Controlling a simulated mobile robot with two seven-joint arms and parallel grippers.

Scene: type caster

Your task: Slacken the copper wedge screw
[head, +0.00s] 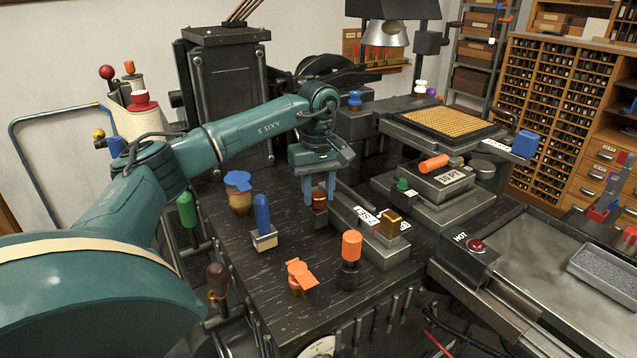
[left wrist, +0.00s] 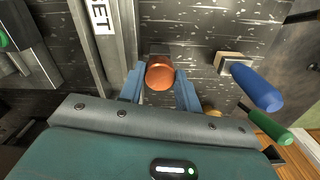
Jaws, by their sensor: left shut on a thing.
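The copper wedge screw (head: 319,200) is a small copper-coloured knob at the left end of a grey metal block on the dark bench. In the left wrist view its round copper face (left wrist: 160,74) sits between the two blue fingers. My left gripper (head: 319,194) reaches down over it and is shut on it, one finger on each side. The fingers partly cover the knob in the head view. My right gripper is not in view.
A blue-handled tool (head: 262,215), an orange-topped handle (head: 351,247) and an orange-winged piece (head: 300,275) stand on the bench near the gripper. A brass block (head: 391,224) sits on the metal bar (head: 375,243). A hot plate with a red button (head: 476,246) is at right.

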